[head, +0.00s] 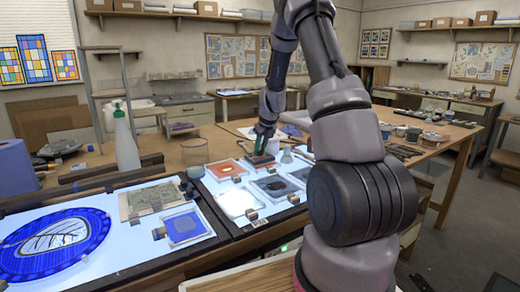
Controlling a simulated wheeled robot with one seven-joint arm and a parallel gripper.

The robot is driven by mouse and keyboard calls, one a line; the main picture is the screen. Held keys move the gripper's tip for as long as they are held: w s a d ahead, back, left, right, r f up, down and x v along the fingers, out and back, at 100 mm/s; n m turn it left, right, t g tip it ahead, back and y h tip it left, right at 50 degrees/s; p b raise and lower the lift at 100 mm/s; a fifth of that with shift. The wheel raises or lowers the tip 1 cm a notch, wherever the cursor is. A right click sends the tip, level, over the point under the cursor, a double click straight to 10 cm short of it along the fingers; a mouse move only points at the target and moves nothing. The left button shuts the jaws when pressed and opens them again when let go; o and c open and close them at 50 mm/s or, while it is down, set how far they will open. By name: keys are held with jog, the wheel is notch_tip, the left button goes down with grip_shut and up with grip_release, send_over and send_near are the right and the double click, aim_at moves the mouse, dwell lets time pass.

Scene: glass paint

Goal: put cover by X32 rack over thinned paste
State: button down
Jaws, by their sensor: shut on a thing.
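My gripper (262,146), with green fingers, points down over the far part of the right light panel. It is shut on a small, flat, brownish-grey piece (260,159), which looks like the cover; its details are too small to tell. Just left of it lies a square plate with an orange-red patch (228,169). Nearer are a plate with a whitish patch (238,202) and a plate with a dark patch (275,186). I cannot tell which patch is the thinned paste. No X32 label is readable, and my arm hides part of the bench.
A clear cup (195,152) stands left of the plates, and a small flask (286,157) stands right of my gripper. A blue round glass piece (55,243) and a blue square plate (184,227) lie on the left panel.

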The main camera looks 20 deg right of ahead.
jog(key=shift+f, duration=0.1)
jog(key=shift+c, duration=0.3)
grip_release()
dwell(0.4)
jog(key=shift+r, duration=3.55)
